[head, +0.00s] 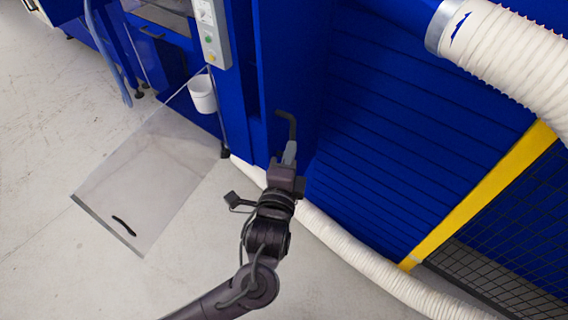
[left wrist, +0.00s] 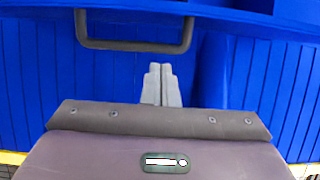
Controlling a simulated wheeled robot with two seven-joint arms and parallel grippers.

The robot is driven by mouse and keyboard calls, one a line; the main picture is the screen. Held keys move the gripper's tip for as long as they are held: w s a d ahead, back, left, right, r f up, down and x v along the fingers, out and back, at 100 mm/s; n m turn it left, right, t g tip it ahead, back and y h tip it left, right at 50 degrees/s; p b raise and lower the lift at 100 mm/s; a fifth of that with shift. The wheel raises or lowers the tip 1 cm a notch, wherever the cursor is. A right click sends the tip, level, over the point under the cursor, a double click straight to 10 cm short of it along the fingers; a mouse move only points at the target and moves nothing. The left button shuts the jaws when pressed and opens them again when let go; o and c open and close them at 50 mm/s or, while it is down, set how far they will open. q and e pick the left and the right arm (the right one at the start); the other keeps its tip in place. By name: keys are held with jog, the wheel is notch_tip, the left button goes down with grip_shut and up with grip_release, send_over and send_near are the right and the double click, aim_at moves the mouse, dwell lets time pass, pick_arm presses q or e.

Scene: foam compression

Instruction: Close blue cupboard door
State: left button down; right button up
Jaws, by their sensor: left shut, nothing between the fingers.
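The blue cupboard door (head: 285,60) is the upright blue panel at the centre of the head view, and I cannot tell how far open it stands. Its dark bar handle (head: 291,124) shows just above my gripper. The handle (left wrist: 135,46) also crosses the upper left of the left wrist view. My left gripper (head: 290,148) points at the panel close to the handle. In the left wrist view its two grey fingers (left wrist: 160,70) are together and empty, with their tips just below the handle's bar in the picture. My right gripper is not in view.
Blue slatted panels (head: 400,120) fill the right side. A thick white hose (head: 500,50) hangs at upper right, and another hose (head: 350,258) lies along the floor. A clear sheet (head: 150,180) and white bucket (head: 202,94) are at left. Bare floor (head: 50,120) lies left.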

aim_at(292, 129)
pick_arm(q)
jog(key=w, duration=0.1)
jog(key=w+p, duration=0.1)
jog(key=w, duration=0.1)
jog(key=shift+w+a+r, duration=0.1)
jog(key=shift+r, duration=0.1)
jog(key=a, duration=0.1)
jog(key=a+p, duration=0.1)
jog(key=w+a, duration=0.1)
jog(key=shift+f, duration=0.25)
jog(key=shift+w, duration=0.1)
